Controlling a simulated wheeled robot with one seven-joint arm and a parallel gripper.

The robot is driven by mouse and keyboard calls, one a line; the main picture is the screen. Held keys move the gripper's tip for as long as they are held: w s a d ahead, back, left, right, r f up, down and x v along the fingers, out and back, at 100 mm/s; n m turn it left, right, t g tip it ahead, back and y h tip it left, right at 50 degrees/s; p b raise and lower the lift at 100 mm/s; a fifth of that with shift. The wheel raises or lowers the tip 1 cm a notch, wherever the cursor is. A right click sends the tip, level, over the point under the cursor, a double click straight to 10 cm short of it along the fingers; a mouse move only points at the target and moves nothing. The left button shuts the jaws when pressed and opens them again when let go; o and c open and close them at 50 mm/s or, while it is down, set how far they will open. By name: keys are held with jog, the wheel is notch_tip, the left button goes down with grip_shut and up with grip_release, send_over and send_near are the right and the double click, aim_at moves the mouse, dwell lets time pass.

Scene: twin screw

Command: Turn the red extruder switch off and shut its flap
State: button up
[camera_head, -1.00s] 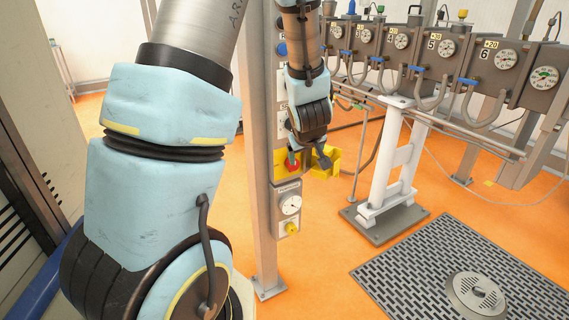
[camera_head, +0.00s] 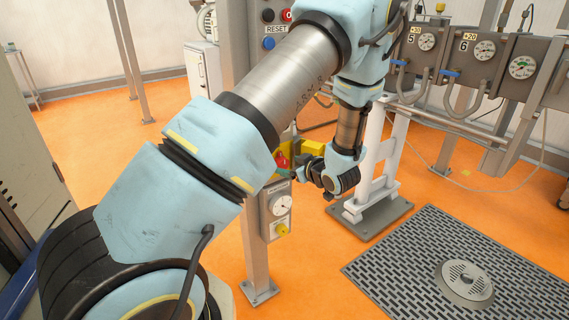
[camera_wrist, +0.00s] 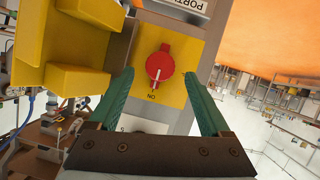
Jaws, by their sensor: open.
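The red extruder switch (camera_wrist: 159,66) is a round knob on a yellow plate (camera_wrist: 185,88). Its white mark points toward a label that reads as an upside-down ON in the wrist view. In the head view the switch (camera_head: 282,161) is on the post. Its yellow flap (camera_wrist: 75,50) stands open at the left of the knob in the wrist view; it also shows in the head view (camera_head: 311,146), right of the switch. My gripper (camera_wrist: 158,88) is open and empty, its green fingers apart and facing the plate, with the knob beyond the gap between them. No contact shows.
A dial box (camera_head: 278,207) with a yellow knob sits below the switch on the grey post (camera_head: 258,262). A white stand (camera_head: 383,165) and gauge panels (camera_head: 467,55) stand to the right. A floor grate (camera_head: 400,270) lies at the front right.

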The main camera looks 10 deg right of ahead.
aim_at(284, 164)
jog(key=shift+x, duration=1.85)
grip_shut()
